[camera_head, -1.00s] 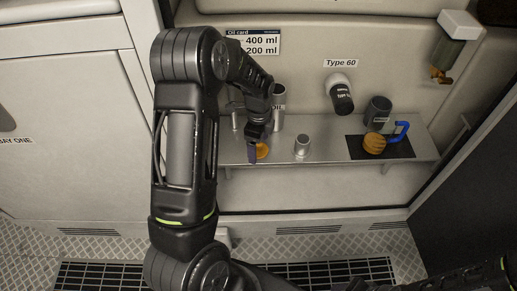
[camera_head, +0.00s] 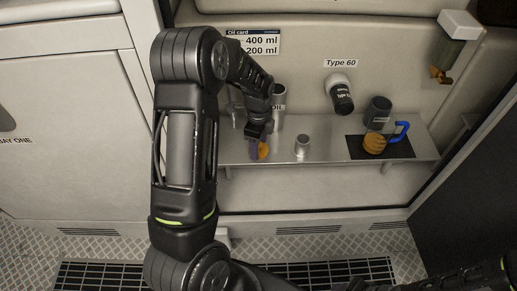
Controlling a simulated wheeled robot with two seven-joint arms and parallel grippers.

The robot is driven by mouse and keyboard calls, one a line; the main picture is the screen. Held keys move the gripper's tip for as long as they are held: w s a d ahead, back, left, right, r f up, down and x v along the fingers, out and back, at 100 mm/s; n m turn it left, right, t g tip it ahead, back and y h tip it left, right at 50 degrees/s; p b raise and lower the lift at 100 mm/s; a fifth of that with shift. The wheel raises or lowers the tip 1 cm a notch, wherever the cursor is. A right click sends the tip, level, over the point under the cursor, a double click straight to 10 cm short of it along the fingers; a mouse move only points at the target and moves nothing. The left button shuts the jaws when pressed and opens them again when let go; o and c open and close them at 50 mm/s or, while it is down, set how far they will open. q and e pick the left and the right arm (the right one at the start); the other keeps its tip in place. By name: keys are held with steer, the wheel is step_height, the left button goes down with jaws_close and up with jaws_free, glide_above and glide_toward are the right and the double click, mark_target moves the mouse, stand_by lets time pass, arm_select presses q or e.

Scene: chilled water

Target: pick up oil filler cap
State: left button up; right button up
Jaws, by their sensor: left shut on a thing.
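A small orange cap (camera_head: 264,151), which I take for the oil filler cap, shows at the left part of the metal shelf (camera_head: 330,150). My left gripper (camera_head: 257,146) points down at it and is shut on it, with a bluish finger along its left side. The cap looks turned on edge. The finger hides part of it, and I cannot tell whether it is clear of the shelf. My right gripper is not in view; only part of my right arm shows at the bottom right.
A metal cup (camera_head: 302,146) stands just right of the cap. A cylinder (camera_head: 279,108) stands behind my gripper. A dark mat (camera_head: 400,152) holds an orange ribbed object (camera_head: 374,143) and a blue handle (camera_head: 401,131). A grey cup (camera_head: 378,110) stands behind.

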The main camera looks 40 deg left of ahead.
arm_select(q)
steer(key=shift+r, duration=0.15)
step_height(320, 180, up, 10)
steer(key=shift+f, duration=0.1)
stand_by(0.5)
stand_by(0.4)
